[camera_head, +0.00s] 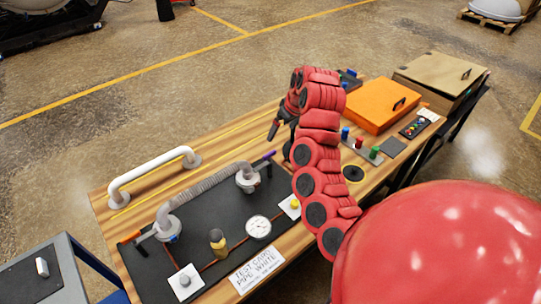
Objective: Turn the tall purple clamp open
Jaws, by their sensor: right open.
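The purple clamp (265,158) shows as a small purple handle at the right end of the grey corrugated hose (210,183), on the black mat. It slopes up to the right from beside the hose's end fitting (247,180). My right gripper (279,142) is open and empty. Its dark fingers point down to the left, above and slightly right of the purple handle, and look apart from it. The gripper is partly hidden by my red right arm. My left gripper is not in view.
A white pipe handle (150,175) stands along the table's far left edge. A gauge (258,227), a brass valve (217,242) and a label sign (257,269) are at the front. An orange box (378,103) and coloured buttons (360,143) lie right of my arm.

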